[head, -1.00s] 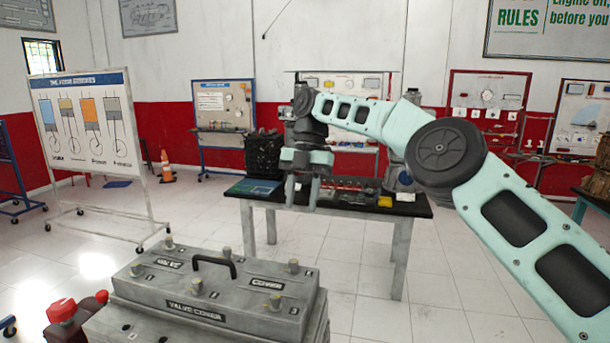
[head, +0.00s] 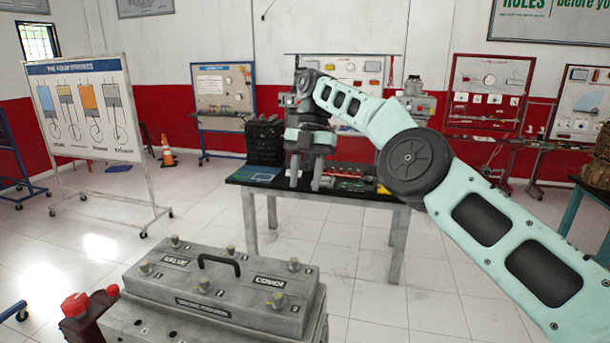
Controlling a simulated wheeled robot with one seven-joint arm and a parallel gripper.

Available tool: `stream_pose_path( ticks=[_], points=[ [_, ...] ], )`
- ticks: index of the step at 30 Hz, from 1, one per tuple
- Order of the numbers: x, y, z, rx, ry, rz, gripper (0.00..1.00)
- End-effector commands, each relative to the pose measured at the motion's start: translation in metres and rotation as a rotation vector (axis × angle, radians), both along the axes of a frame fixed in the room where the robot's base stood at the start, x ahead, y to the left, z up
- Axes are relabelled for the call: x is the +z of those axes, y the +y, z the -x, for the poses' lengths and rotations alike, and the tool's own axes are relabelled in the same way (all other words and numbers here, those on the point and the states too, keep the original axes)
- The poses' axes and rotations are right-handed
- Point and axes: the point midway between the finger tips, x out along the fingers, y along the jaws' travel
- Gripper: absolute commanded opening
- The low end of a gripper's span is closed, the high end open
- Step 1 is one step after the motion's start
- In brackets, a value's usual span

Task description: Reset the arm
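My arm reaches in from the right edge of the head view, with pale green links and dark joints. My gripper (head: 305,182) hangs at its end, pointing down. Its two grey fingers stand apart with a clear gap between them and nothing held. In the picture it overlaps the front part of the dark table top (head: 345,194); I cannot tell how high above or in front of the table it is.
A grey valve cover (head: 222,282) with a black handle sits on an engine block in the front. A red-capped container (head: 78,318) is left of it. A wheeled four-strokes board (head: 88,115) stands left. An orange cone (head: 168,152) is behind. The tiled floor between is open.

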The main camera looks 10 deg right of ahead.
Motion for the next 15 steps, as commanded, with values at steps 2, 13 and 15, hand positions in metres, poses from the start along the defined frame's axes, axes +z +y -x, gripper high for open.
stream_pose_path(
  ticks=[2, 13, 15],
  points=[
    [0.0, 0.002, 0.001, -0.002, -0.002, 0.003, 0.39],
    [-0.003, 0.078, 0.06, -0.208, -0.052, 0.128, 0.39],
    [-0.008, 0.091, 0.08, -0.276, -0.06, 0.157, 0.39]
  ],
)
